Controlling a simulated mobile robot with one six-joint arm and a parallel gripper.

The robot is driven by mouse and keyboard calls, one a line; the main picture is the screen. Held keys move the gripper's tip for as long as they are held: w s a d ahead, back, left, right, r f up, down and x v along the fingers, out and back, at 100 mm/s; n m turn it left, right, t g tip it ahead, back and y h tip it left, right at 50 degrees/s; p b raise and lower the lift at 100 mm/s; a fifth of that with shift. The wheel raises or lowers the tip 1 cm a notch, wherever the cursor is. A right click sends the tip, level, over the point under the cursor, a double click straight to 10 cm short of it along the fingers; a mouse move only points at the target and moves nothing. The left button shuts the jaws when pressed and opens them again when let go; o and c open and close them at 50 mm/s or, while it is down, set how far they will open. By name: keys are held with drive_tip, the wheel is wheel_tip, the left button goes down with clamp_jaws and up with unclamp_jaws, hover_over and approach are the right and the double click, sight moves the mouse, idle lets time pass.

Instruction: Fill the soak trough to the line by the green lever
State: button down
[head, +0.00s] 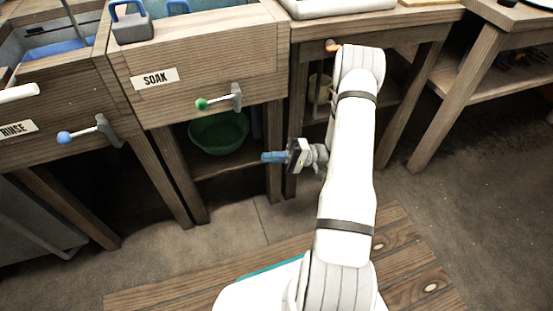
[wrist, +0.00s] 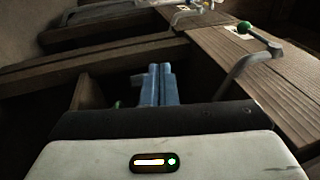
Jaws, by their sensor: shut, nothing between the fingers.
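The soak trough (head: 210,62) is a wooden box with a SOAK label on its front in the head view. The green lever (head: 219,100) sticks out from the front of this trough, its green knob to the left and its grey mount to the right. In the wrist view the green lever (wrist: 253,38) is at the upper right. My gripper (head: 264,157) is shut and empty, below and to the right of the lever and apart from it. Its blue fingers (wrist: 157,84) are together in the wrist view. The fill line and water level inside the trough cannot be made out.
A rinse trough with a blue lever (head: 85,134) stands at the left. A green bowl (head: 218,132) sits on the shelf below the soak trough. A grey caddy with a blue handle (head: 131,24) is at the soak trough's rim. Open floor lies in front.

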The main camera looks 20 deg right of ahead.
drive_tip(key=shift+s+d+f, duration=0.1)
drive_tip(key=shift+d+f, duration=0.35)
drive_tip(key=shift+f, duration=0.2)
drive_tip(key=shift+s+d+f, duration=0.1)
drive_tip(key=shift+d+f, duration=0.3)
drive_tip(key=shift+f, duration=0.2)
